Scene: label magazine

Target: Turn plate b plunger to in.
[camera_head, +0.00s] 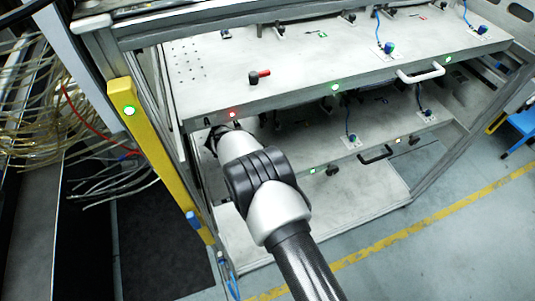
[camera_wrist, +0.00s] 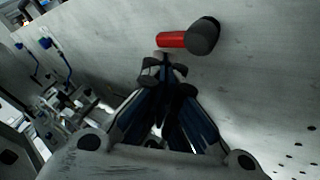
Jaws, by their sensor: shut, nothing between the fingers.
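In the wrist view a plunger (camera_wrist: 203,38) has a dark round knob and a red sleeve, lying along a pale plate (camera_wrist: 115,30). My gripper (camera_wrist: 163,66) is shut and empty, its tips just below the red sleeve's left end; I cannot tell whether they touch. In the head view my gripper (camera_head: 213,142) is dark and mostly hidden behind my wrist, at the front left, below the upper plate's front edge. A black knob with a red sleeve (camera_head: 259,77) stands on the upper plate (camera_head: 215,90). I cannot tell whether both views show the same plunger.
A lower plate (camera_head: 360,185) lies under the upper one. A white handle (camera_head: 420,75) and a black handle (camera_head: 376,155) stick out at the front. Blue-topped fittings (camera_head: 388,47) stand on the plates. A yellow post (camera_head: 150,150) stands left of my arm.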

